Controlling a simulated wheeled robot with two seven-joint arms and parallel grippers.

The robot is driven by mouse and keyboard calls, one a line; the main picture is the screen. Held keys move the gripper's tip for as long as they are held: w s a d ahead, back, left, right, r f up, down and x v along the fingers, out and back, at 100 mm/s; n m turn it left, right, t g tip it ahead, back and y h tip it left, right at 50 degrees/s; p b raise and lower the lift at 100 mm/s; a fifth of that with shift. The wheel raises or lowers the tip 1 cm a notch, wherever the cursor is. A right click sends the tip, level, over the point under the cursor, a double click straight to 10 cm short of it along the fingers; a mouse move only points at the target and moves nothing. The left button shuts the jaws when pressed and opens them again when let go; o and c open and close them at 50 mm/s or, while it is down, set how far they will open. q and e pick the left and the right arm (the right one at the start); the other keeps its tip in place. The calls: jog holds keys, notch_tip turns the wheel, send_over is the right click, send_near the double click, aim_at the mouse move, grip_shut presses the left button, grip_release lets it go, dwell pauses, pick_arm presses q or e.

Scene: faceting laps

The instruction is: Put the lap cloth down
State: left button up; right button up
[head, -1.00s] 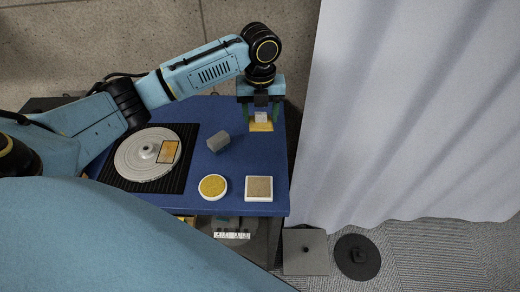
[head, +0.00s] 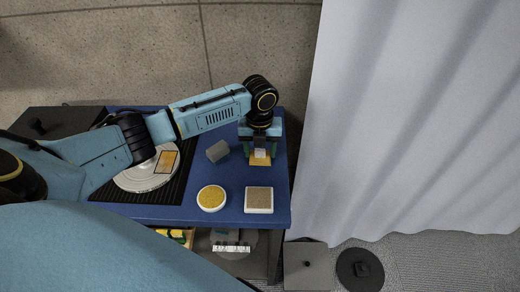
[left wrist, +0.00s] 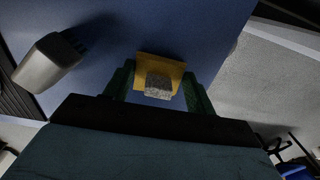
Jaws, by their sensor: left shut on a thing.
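The lap cloth looks to be the yellow square piece (head: 259,161) with a pale speckled block on it, at the back right of the blue table. It also shows in the left wrist view (left wrist: 158,69), where the pale block (left wrist: 159,87) sits between the fingers. My left gripper (head: 260,151) points down and is shut on this piece, with a dark green finger on each side. I cannot tell whether the cloth touches the tabletop. My right gripper is not in view.
The blue table (head: 225,177) holds a grey block (head: 217,151), a round yellow-topped dish (head: 211,198), a square tan-topped dish (head: 259,200) and a pale disc (head: 135,181) on a black ribbed mat. A pale curtain (head: 400,120) hangs at the right. Bare blue surface lies around the cloth.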

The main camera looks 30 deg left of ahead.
pick_arm(q)
jog(key=o, duration=0.5)
jog(key=shift+f, duration=0.15)
jog(key=o, duration=0.4)
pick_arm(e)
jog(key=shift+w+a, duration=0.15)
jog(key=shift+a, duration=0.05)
pick_arm(q)
notch_tip(320, 180, up, 12)
jog(key=shift+r+p, duration=0.2)
jog(key=shift+p, duration=0.85)
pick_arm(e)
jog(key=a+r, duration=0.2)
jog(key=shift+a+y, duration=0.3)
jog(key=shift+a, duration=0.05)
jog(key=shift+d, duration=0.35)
